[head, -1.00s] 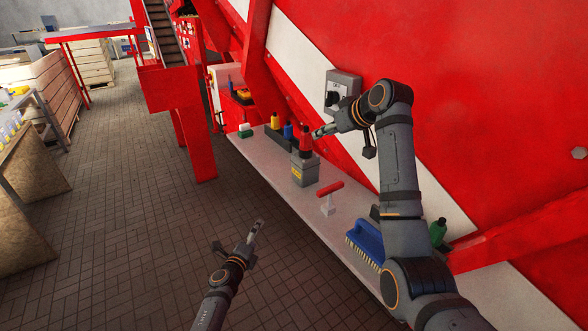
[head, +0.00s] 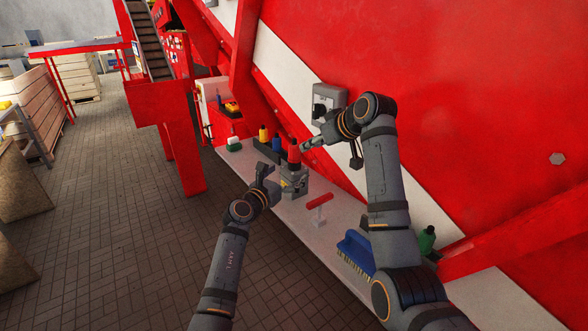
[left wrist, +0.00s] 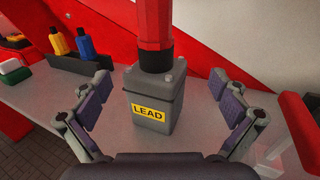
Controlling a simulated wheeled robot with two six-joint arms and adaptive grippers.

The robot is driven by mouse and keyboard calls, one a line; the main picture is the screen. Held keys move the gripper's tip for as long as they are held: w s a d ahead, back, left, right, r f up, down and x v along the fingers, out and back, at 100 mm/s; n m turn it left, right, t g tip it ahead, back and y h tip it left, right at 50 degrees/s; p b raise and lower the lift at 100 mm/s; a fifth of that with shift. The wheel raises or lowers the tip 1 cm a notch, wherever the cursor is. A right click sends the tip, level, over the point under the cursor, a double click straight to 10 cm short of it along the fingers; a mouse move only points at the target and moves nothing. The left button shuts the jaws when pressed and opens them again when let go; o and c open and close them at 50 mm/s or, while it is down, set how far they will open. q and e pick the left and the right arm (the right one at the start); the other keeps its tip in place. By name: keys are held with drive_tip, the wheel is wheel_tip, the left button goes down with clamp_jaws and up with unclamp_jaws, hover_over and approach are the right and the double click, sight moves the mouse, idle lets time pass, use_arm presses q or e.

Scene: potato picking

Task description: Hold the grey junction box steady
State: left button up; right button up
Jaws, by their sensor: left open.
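A grey box with a yellow LEAD label (left wrist: 150,112) stands upright on the pale shelf; it also shows in the head view (head: 296,182). A red and black cylinder (left wrist: 154,30) stands on its top. My left gripper (head: 275,178) is open at the box's near side. In the left wrist view its fingers are spread to the left and right of the box, with gaps on both sides. My right gripper (head: 306,147) is close to the red cylinder's right side; whether its fingers are open or touch it is unclear.
A second grey box (head: 328,97) with a black knob is on the red wall. A dark tray with yellow and blue bottles (left wrist: 78,62) stands left of the LEAD box. A red-handled tool (head: 318,204), blue brush (head: 357,250) and green bottle (head: 427,240) are to the right.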

sight(299, 155)
use_arm(q)
drive_tip(key=x, duration=0.8)
use_arm(e)
drive_tip(key=shift+d, duration=0.1)
use_arm(q)
drive_tip(key=c, duration=1.6)
use_arm(e)
drive_tip(key=shift+o, duration=1)
drive_tip(key=shift+f, duration=0.15)
drive_tip(key=o, duration=0.4)
drive_tip(key=f, duration=0.1)
drive_tip(key=d+t+y, duration=0.1)
drive_tip(key=f, duration=0.1)
drive_tip(key=shift+s+d+f+t+y, duration=0.25)
drive_tip(key=shift+f+t+y, duration=0.05)
drive_tip(key=shift+t+y, duration=0.3)
drive_tip(key=shift+t, duration=0.1)
drive_tip(key=x, duration=1.1)
drive_tip(key=shift+w+a+f, duration=0.1)
drive_tip(key=shift+a+f, duration=0.05)
drive_tip(key=shift+f, duration=0.25)
